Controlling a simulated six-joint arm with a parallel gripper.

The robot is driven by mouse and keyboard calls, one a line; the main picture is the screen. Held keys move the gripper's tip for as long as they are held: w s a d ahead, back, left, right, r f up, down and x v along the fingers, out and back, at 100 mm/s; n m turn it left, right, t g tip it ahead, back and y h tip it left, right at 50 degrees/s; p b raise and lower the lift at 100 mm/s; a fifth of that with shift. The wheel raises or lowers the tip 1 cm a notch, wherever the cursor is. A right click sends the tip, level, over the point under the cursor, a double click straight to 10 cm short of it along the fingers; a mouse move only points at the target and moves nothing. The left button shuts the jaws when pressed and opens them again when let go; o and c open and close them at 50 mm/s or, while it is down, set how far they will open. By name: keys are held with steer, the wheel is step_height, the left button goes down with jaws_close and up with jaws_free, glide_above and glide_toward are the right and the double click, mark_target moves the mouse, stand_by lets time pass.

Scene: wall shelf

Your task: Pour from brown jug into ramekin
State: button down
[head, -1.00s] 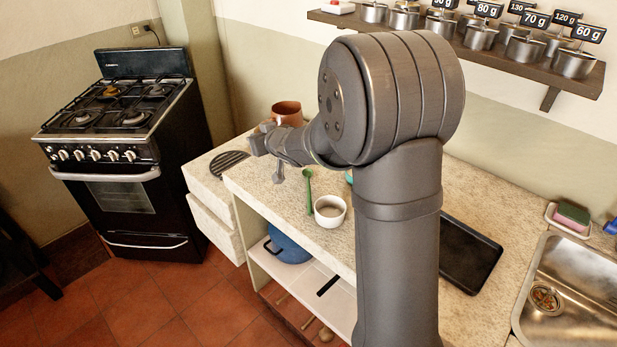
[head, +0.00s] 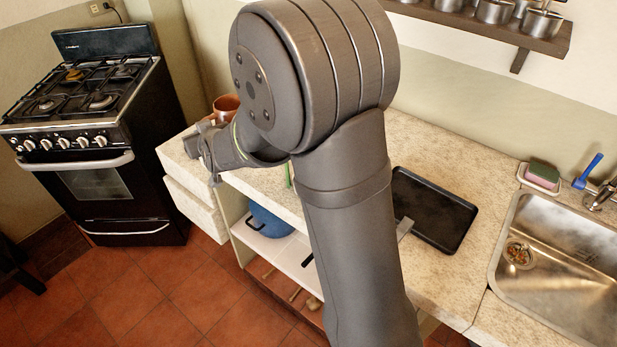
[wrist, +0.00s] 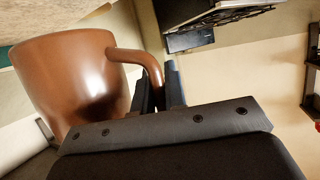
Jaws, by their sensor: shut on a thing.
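The brown jug (wrist: 75,75) fills the left of the wrist view, with its handle between my gripper's jaws. In the head view the jug (head: 227,106) shows only its upper part, behind my arm near the counter's far left end. My gripper (wrist: 163,88) is shut on the jug's handle. The gripper also shows in the head view (head: 205,143), partly covered by my arm. The jug's contents do not show. The ramekin is not visible now, with my arm across that part of the counter.
A black tray (head: 435,208) lies on the counter right of my arm, with the sink (head: 565,265) beyond. A green utensil (head: 288,175) shows beside my arm. A wall shelf (head: 500,30) hangs above. The stove (head: 90,140) stands at the left.

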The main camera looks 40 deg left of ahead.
steer(key=s+d+f+m+t+h, duration=0.3)
steer(key=d+f, duration=0.4)
steer(key=d, duration=0.3)
steer(key=s+m+t, duration=0.1)
steer(key=s+t, duration=0.1)
steer(key=shift+s+f+m, duration=0.35)
steer(key=shift+s+m, duration=0.05)
steer(key=shift+r, duration=0.1)
steer(key=w+d+r+m+g+y, duration=0.2)
steer(key=w+d+r+m+g, duration=0.1)
steer(key=w+r+m+g, duration=0.1)
steer(key=shift+w+d+r+m+y, duration=0.3)
steer(key=shift+w+r+m, duration=0.75)
steer(key=shift+r, duration=0.6)
steer(key=shift+w+d+r+m+g+b, duration=0.1)
steer(key=shift+d+r+m+g+b, duration=0.05)
steer(key=shift+m+g+b, duration=0.3)
stand_by(0.6)
steer(key=shift+w+d+r+m+g+y+b, duration=0.35)
steer(key=shift+w+d+r+m+y+b, duration=0.1)
steer(key=shift+w+r+m+y+b, duration=0.25)
stand_by(2.5)
